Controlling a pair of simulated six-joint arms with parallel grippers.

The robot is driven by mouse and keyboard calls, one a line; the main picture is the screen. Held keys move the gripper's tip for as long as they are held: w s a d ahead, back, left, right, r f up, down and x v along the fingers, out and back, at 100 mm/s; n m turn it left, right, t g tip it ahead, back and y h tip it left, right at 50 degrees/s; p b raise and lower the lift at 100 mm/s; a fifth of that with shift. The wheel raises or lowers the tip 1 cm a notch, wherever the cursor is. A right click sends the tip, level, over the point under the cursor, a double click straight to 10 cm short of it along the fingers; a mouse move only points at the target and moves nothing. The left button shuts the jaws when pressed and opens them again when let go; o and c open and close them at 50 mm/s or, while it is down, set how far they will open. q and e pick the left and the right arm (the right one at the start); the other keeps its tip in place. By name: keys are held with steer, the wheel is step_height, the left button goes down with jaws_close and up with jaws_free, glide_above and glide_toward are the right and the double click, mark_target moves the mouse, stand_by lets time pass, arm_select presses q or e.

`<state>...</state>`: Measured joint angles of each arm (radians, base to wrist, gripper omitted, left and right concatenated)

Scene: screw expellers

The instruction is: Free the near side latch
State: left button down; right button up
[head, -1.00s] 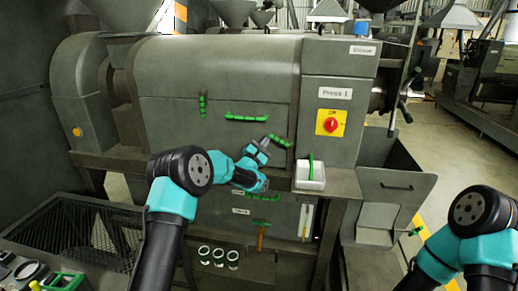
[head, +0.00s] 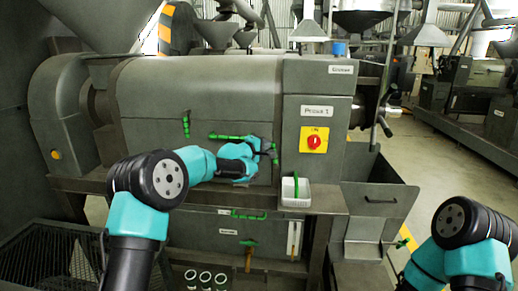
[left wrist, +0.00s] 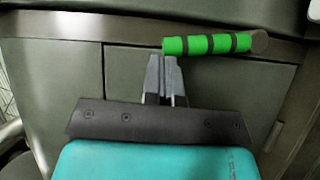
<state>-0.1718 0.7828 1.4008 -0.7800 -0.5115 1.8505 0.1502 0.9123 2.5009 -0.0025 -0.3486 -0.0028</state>
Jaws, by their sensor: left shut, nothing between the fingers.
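Another green latch handle (head: 186,124) hangs upright at the panel's left. A level green handle (head: 226,136) is between them. My right gripper is out of view.
A white box (head: 295,192) with a green handle stands on the ledge right of the panel. A red knob on a yellow plate (head: 314,140) is above it. Lower down are a green drawer handle (head: 250,216) and several white rings (head: 206,279).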

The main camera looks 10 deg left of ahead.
arm_select(q)
steer(key=shift+d+r, duration=0.3)
steer(key=shift+d, duration=0.6)
steer(key=w+a+r+v, duration=0.1)
steer(key=a+v, duration=0.1)
steer(key=v, duration=1)
steer(key=shift+a+r, duration=0.25)
steer(key=shift+a, duration=0.05)
steer(key=shift+s+f, duration=0.1)
